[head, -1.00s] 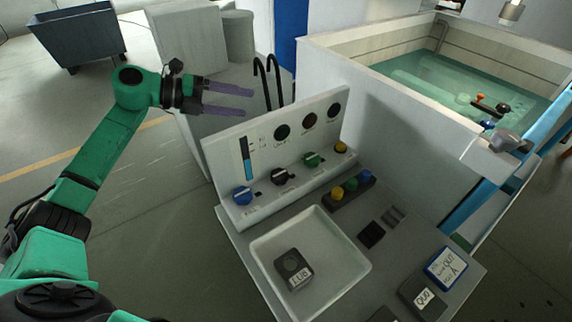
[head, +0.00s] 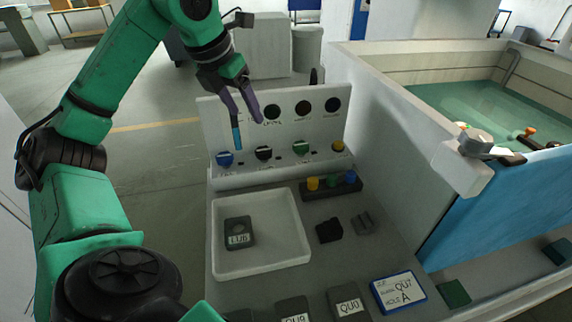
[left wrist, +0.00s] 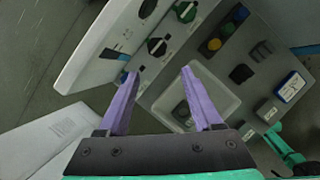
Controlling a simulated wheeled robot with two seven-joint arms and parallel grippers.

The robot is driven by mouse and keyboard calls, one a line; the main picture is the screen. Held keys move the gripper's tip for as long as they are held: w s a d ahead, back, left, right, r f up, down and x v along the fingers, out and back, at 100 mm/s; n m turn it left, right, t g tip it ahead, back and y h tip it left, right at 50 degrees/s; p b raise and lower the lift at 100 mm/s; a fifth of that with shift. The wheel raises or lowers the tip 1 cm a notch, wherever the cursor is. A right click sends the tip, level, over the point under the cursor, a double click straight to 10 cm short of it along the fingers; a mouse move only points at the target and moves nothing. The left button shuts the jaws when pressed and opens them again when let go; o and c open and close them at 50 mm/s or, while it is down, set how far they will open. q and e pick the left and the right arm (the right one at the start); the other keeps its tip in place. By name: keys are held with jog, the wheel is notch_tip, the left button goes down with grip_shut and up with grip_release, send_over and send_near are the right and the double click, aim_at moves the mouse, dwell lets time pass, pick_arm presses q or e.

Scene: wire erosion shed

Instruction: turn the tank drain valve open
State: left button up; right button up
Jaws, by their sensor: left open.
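A white upright panel (head: 330,128) carries a row of small knobs: a blue one (head: 225,158), a black one (head: 264,153), a green one (head: 301,148) and a yellow one (head: 338,146). A grey lever-like fitting (head: 476,142) sits on a white block at the near corner of the water tank (head: 385,135). I cannot read a label saying which is the drain valve. My left gripper (head: 248,121) is open and empty, in front of the panel above the blue and black knobs. In the left wrist view, the black knob (left wrist: 157,46) shows beyond the open fingertips (left wrist: 160,73).
A white tray (head: 292,245) on the bench holds a dark labelled block (head: 239,233). A dark strip with coloured buttons (head: 331,189) and several labelled blocks lie on the bench. The tank's wall stands close to the panel's right. Floor left of the bench is clear.

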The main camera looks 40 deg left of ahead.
pick_arm(q)
jog(key=b, duration=0.2)
send_near(263, 150)
jog(key=b+x, duration=0.1)
jog(key=x, duration=0.7)
jog(key=shift+f, duration=0.2)
grip_shut()
pick_arm(e)
jog(key=f, duration=0.1)
jog(key=a+f, duration=0.1)
jog(key=f, duration=0.1)
jog(key=shift+a, duration=0.25)
